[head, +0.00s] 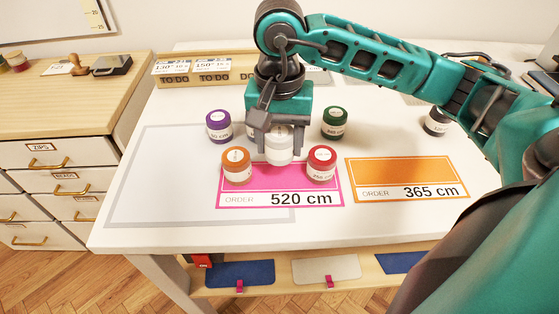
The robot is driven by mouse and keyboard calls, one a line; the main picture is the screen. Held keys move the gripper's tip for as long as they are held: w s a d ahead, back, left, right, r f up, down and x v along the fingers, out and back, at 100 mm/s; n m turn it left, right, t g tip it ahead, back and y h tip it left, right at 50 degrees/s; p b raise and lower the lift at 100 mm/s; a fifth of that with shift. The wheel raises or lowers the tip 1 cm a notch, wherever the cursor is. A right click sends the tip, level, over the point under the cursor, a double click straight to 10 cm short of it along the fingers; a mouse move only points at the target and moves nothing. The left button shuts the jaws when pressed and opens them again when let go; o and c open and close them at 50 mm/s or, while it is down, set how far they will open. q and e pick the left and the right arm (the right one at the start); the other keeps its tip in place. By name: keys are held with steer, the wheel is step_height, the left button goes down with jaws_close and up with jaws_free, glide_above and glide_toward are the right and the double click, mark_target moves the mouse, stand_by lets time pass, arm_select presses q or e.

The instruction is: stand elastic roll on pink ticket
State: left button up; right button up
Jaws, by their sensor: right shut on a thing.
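The pink ticket (275,183), marked ORDER 520 cm, lies at the middle front of the white table. An orange roll (236,165) stands on its left part and a red roll (321,164) on its right part. My right gripper (281,138) points down and is shut on a white roll (279,150), upright between those two over the ticket's back part. I cannot tell whether its base touches the ticket. The gripper hides part of the white roll, and its label is not readable. My left gripper is not in view.
A purple roll (218,126) and a green roll (335,122) stand behind. A dark roll (436,122) is near my right arm. An orange ticket (405,172), marked 365 cm, lies bare at right. A TO DO rack (205,70) stands at the back left. The table's left is clear.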

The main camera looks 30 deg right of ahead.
mark_target(280, 131)
steer(key=shift+f, duration=2.7)
steer(key=shift+f+b, duration=0.2)
steer(key=shift+b, duration=0.15)
steer(key=o, duration=0.7)
steer(key=shift+o, duration=0.2)
steer(key=shift+r, duration=0.1)
step_height(280, 131, up, 12)
steer(key=shift+r+p, duration=0.15)
steer(key=shift+p, duration=0.25)
